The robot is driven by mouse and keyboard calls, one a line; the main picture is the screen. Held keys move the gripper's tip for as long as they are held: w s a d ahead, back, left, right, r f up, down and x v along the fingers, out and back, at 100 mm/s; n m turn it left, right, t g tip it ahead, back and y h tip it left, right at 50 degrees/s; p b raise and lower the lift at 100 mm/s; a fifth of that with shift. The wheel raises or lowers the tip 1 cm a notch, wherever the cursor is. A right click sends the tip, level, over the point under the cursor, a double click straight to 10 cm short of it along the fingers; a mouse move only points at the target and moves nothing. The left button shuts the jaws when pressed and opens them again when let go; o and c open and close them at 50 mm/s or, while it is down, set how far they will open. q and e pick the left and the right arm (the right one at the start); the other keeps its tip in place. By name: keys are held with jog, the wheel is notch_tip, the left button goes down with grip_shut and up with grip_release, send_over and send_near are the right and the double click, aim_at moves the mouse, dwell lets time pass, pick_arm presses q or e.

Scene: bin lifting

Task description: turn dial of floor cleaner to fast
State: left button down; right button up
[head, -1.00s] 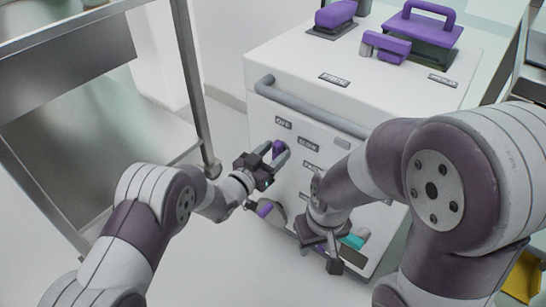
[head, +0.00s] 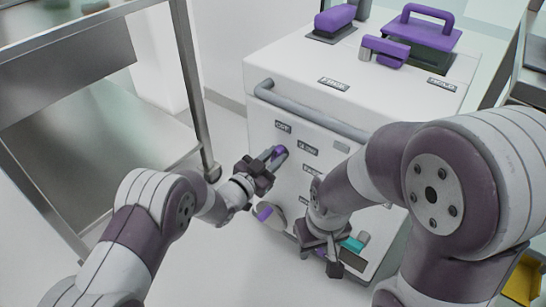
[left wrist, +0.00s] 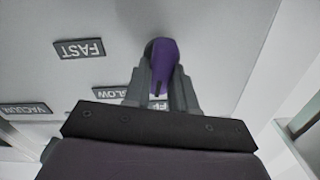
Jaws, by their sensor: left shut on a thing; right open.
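The floor cleaner (head: 272,88) is a large white box with a labelled front panel. Its purple dial (head: 280,151) is on that panel, below the OFF label (head: 283,127) and left of the SLOW label (head: 308,148). My left gripper (head: 272,158) is shut on the dial. In the left wrist view the purple dial (left wrist: 163,65) sits between both fingers, its narrow end toward the partly hidden OFF label (left wrist: 158,104). The FAST label (left wrist: 78,48) and SLOW label (left wrist: 117,92) appear upside down. My right gripper (head: 335,262) is open and empty, low before the panel.
A metal shelf cart (head: 120,130) stands at left. Purple-handled parts (head: 425,30) are on top of the cleaner.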

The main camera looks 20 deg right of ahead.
pick_arm(q)
jog(key=m+b, duration=0.1)
jog(key=m, duration=0.4)
jog(key=f+m+b, duration=0.1)
jog(key=m, duration=0.5)
jog(key=m+b, duration=0.1)
jog(key=m, duration=0.4)
jog(key=shift+s+d+f+m+b, duration=0.2)
jog(key=shift+s+m+b, duration=0.1)
jog(key=shift+m, duration=0.4)
jog(key=c, duration=0.9)
grip_release()
jog(key=shift+r, duration=0.1)
jog(key=p+v, duration=0.5)
jog(key=v, duration=0.7)
jog(key=shift+s+a+p, duration=0.25)
jog(key=shift+p, duration=0.15)
